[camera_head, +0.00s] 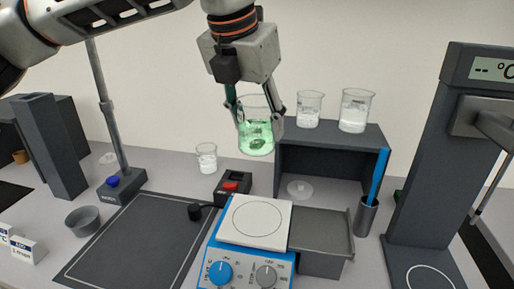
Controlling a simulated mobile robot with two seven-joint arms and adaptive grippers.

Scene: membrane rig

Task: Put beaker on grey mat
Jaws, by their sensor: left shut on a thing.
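My left gripper (258,112) comes down from the top and is shut on a glass beaker (256,137) with green liquid. It holds the beaker upright in the air, above and behind the hotplate and beside the dark shelf. The grey mat (135,240), with a thin light border line, lies flat on the bench at the left front. Nothing stands on its visible middle. My right gripper is not in view.
A blue hotplate (218,272) with a white top stands right of the mat. A stand (122,186), a small grey bowl (83,220) and a small beaker (206,158) are near the mat. A dark shelf (335,158) holds two beakers. A grey tray (322,262) sits right of the hotplate.

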